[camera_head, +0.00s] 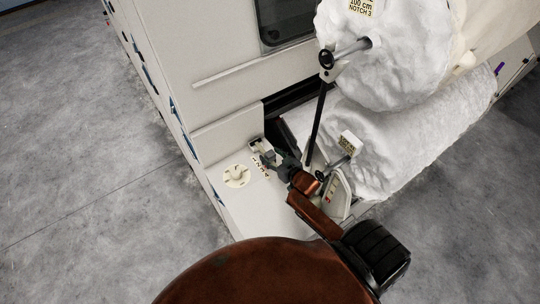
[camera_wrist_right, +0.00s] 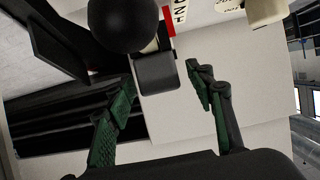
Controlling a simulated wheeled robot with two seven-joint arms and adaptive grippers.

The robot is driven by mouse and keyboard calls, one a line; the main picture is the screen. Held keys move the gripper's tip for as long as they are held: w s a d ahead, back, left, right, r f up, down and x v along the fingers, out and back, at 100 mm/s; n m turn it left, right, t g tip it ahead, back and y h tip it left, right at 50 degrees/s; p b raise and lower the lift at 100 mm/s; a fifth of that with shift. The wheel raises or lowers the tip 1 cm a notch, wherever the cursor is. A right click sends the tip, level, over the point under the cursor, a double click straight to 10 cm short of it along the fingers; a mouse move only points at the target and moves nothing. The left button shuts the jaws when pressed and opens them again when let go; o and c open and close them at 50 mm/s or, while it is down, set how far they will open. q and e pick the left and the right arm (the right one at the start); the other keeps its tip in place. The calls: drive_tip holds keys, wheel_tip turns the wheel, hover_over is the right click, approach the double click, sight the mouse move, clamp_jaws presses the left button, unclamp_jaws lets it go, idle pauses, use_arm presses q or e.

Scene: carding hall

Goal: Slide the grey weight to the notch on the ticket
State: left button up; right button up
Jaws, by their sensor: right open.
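My right gripper (camera_head: 267,156) is over the cream ledge of the machine in the head view. In the right wrist view its green-padded fingers (camera_wrist_right: 161,78) are spread apart. A dark grey block (camera_wrist_right: 157,72) shows between and just beyond the fingertips; it looks like the grey weight, but I cannot tell whether it touches a finger. A ticket (camera_head: 362,7) reading "100 cm NOTCH 3" is at the top of the head view. A second ticket (camera_head: 347,142) by the lower roll is too small to read. The notches are not clear. My left gripper is not in view.
A black ball knob (camera_wrist_right: 123,22) is close beyond the fingers. A round cream dial (camera_head: 236,175) is on the ledge left of my gripper. A black rod (camera_head: 319,110) rises just right of it, before large white fibre rolls (camera_head: 385,50). Grey floor (camera_head: 70,130) is clear at left.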

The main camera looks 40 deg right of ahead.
drive_tip(key=v, duration=1.1)
